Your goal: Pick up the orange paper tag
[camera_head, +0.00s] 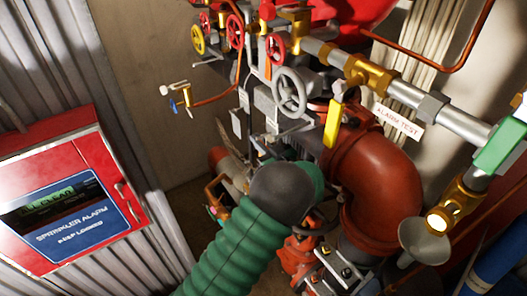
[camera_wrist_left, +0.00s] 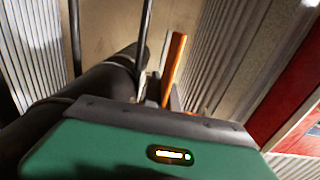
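I cannot make out the orange paper tag for certain. A narrow orange strip (camera_wrist_left: 173,65) stands upright just beyond the green gripper housing in the left wrist view; I cannot tell whether it is the tag or whether it is held. My left gripper (camera_head: 308,178) is low in the middle of the head view, in front of the riser pipework. Its green housing shows behind the dark end of my ribbed green sleeve, and its fingertips are largely hidden. I cannot tell whether it is open or shut. My right gripper is not in view.
A large red-brown pipe elbow (camera_head: 385,175) stands close right of my left gripper. A white ALARM TEST label (camera_head: 399,121) hangs right. A red sprinkler alarm panel (camera_head: 120,180) is at left.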

